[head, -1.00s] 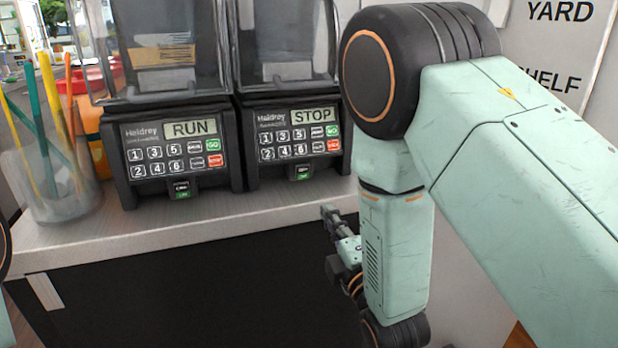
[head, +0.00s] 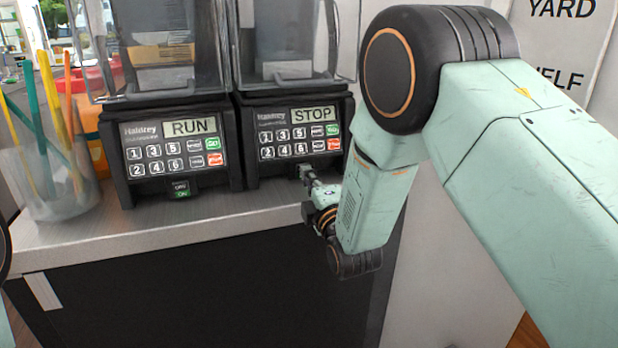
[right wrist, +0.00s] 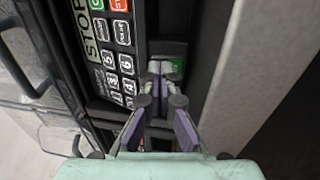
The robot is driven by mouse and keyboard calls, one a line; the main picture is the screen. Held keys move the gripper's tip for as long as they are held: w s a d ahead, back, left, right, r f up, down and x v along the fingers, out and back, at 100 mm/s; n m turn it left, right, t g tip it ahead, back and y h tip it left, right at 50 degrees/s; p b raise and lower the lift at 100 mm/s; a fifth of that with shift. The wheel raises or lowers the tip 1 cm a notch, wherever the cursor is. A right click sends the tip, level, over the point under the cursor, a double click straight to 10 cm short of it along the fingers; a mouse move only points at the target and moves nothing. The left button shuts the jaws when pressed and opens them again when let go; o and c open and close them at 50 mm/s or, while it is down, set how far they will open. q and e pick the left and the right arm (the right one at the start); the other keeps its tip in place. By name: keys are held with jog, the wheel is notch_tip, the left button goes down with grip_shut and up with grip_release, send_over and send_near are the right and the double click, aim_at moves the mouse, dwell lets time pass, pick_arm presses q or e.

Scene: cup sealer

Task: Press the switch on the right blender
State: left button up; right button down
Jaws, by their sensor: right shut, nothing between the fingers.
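The right blender (head: 265,140) stands on the counter, its display reading STOP. Its keypad panel also shows in the right wrist view (right wrist: 112,50), turned sideways. My right gripper (head: 305,169) is shut and empty, its tips at the lower front of this blender, below the keypad. My left gripper is out of view.
The left blender (head: 130,170) stands close beside, its display reading RUN, with a switch (head: 181,188) below its keypad. A clear cup of straws (head: 50,195) stands at the counter's left. The counter's front strip (head: 150,228) is bare.

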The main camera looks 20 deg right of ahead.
jog(key=shift+r, duration=0.1)
jog(key=p, duration=0.1)
jog(key=r+g+p, duration=0.1)
jog(key=p, duration=0.1)
jog(key=shift+w+r, duration=0.1)
jog(key=shift+w, duration=0.2)
jog(key=shift+f, duration=0.3)
jog(key=shift+s+f, duration=0.1)
jog(key=shift+s, duration=0.05)
